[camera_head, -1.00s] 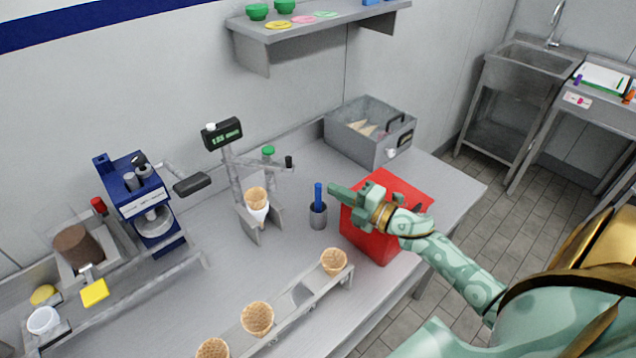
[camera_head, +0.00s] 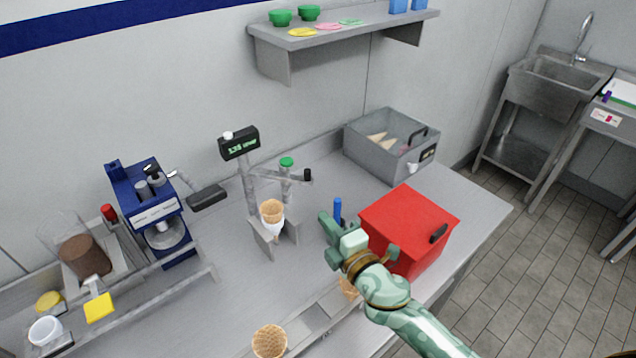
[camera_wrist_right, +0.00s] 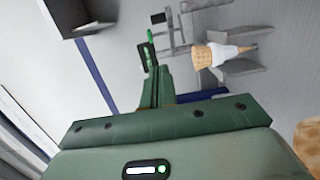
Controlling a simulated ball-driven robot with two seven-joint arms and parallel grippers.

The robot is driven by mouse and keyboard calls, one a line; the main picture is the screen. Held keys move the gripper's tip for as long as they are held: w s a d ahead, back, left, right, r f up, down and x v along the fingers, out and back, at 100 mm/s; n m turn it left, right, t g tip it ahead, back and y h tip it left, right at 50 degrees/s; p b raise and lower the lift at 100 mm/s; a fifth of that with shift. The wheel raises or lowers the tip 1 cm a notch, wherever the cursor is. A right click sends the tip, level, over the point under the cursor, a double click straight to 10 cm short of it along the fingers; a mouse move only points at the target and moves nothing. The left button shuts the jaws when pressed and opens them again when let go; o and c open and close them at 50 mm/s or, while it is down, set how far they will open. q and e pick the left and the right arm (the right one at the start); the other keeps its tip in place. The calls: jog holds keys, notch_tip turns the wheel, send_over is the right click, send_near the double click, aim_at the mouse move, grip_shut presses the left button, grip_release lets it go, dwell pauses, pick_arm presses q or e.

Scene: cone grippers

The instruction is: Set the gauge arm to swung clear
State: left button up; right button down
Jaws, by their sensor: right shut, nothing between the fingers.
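The gauge stand (camera_head: 249,190) is a grey post with a black digital display (camera_head: 240,143) on top. Its grey gauge arm (camera_head: 285,174) reaches out to the right and ends in a black knob (camera_head: 308,175); the knob also shows in the right wrist view (camera_wrist_right: 158,17). A wafer cone (camera_head: 272,211) in a white sleeve stands upright in the holder below the arm. My right gripper (camera_head: 324,217) is shut and empty, to the right of the cone and below the knob, apart from both. My left gripper is not in view.
A red box (camera_head: 408,222) stands right of my right gripper. A rack with cones (camera_head: 269,340) lies in front. A grey bin (camera_head: 376,158) is at the back, a blue machine (camera_head: 150,215) at left.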

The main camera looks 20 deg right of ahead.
send_near(310, 174)
jog(key=w+a, duration=0.4)
jog(key=a, duration=0.1)
jog(key=shift+w+d+f+b, duration=0.1)
jog(key=shift+w+d+b, duration=0.3)
jog(key=shift+w+d, duration=0.75)
jog(key=shift+a, duration=0.1)
jog(key=shift+w+d+b, duration=0.4)
jog(key=shift+w+d, duration=0.35)
jog(key=shift+w, duration=0.15)
jog(key=shift+w+d, duration=0.15)
